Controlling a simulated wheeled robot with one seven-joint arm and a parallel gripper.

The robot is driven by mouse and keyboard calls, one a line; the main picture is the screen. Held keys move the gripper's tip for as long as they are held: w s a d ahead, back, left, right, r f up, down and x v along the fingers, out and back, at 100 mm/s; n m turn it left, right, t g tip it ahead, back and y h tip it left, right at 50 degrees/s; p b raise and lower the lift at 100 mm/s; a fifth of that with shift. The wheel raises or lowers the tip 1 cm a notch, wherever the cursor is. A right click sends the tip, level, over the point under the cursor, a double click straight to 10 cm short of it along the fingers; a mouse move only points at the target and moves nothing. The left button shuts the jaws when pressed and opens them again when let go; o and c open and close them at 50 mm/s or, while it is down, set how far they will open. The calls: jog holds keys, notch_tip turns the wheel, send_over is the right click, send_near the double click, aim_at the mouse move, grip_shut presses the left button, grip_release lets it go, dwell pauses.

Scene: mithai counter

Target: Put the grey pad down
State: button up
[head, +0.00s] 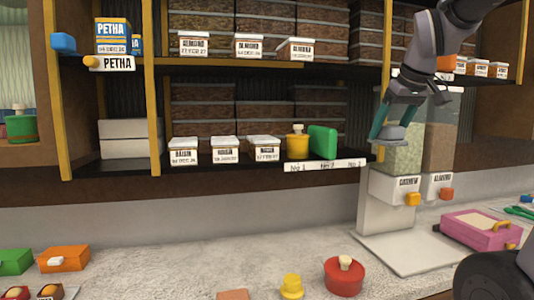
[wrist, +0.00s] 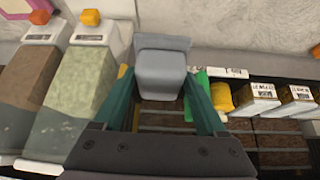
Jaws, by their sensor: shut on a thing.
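The grey pad (head: 396,132) is held between the teal fingers of my gripper (head: 390,122), by the right end of the middle shelf (head: 365,160). In the wrist view the pad (wrist: 161,72) fills the space between the fingertips of my gripper (wrist: 163,90). A white strip with labels (head: 326,166) runs along the shelf edge, just left of the pad. A green block (head: 322,142) and a yellow container (head: 297,144) stand on the shelf above it. I cannot tell whether the pad touches the shelf.
Cashew and almond dispensers (head: 400,160) stand close by on the right. White-lidded boxes (head: 225,149) line the shelf to the left. A yellow post (head: 388,45) rises near my gripper. A pink box (head: 480,230) and a red pot (head: 344,275) are on the counter below.

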jog(key=shift+s+a+r, duration=0.15)
jog(key=shift+s+r, duration=0.05)
jog(key=shift+r, duration=0.25)
jog(key=shift+w+a+r, duration=0.15)
jog(key=shift+w, duration=0.1)
jog(key=w+a, duration=0.2)
jog(key=w, duration=0.3)
jog(key=w+a+f, duration=0.1)
jog(key=w+a, duration=0.1)
jog(key=w, duration=0.4)
jog(key=w+a+f, duration=0.1)
jog(key=w, duration=0.5)
jog(key=shift+w+a+f, duration=0.15)
jog(key=shift+w+a, duration=0.1)
jog(key=shift+a, duration=0.15)
jog(key=f, duration=0.4)
jog(key=shift+w+f, duration=0.2)
jog(key=shift+f, duration=0.1)
jog(key=shift+w+a+f, duration=0.1)
jog(key=shift+w, duration=0.1)
jog(key=shift+f, duration=0.15)
jog(key=o, duration=1.2)
jog(key=shift+o, duration=0.2)
